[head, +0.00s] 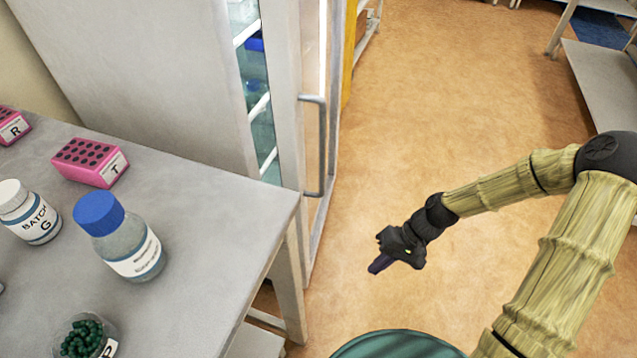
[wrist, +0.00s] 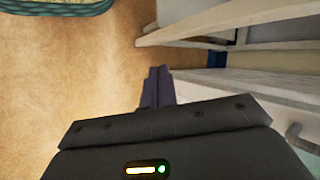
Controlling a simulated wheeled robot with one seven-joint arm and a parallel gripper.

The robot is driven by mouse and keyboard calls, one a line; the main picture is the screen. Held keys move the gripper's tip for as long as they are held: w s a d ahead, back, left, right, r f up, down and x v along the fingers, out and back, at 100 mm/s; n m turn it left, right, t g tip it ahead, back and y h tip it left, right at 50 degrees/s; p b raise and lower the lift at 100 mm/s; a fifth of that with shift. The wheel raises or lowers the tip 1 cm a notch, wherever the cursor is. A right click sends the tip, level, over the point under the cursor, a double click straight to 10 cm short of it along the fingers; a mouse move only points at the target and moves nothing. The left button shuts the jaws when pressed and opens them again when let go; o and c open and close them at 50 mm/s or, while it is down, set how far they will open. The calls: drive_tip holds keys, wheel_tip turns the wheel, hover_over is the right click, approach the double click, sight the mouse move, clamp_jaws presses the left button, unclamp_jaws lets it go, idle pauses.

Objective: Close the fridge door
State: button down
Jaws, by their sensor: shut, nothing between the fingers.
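The tall white fridge (head: 135,60) stands behind the bench, and its shelves with blue items show through an upright opening or glass pane. The fridge door (head: 293,110) has a white frame and a long grey vertical handle (head: 321,150). I cannot tell its exact angle. My gripper (head: 378,265) is shut and empty, to the right of the handle and apart from it, over open floor. In the wrist view its dark fingers (wrist: 157,86) are together, with pale panels to their right; which panel is the door is unclear.
The grey bench (head: 190,290) at left holds a blue-capped bottle (head: 125,240), a white-capped bottle (head: 30,215), pink racks (head: 90,162) and a cup of green pieces (head: 85,340). Its right corner is near the handle. Brown floor (head: 440,90) is clear; a shelf unit (head: 600,80) stands far right.

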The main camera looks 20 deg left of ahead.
drive_tip(key=w+a+r+y+p, duration=0.2)
drive_tip(key=w+a+r+y, duration=0.1)
drive_tip(key=w+a+y, duration=0.25)
drive_tip(key=w+d+r+m+t+y, duration=0.1)
drive_tip(key=w+r+m+t+y, duration=0.1)
drive_tip(key=w+r+y, duration=0.4)
drive_tip(key=shift+w+r+t+p, duration=0.3)
drive_tip(key=shift+w+t, duration=0.35)
drive_tip(key=shift+t, duration=0.15)
drive_tip(key=shift+d+y, duration=0.1)
drive_tip(key=shift+y, duration=0.15)
drive_tip(key=a+b, duration=0.1)
drive_tip(key=a, duration=1.3)
drive_tip(key=shift+s, duration=0.4)
drive_tip(key=shift+w, duration=0.1)
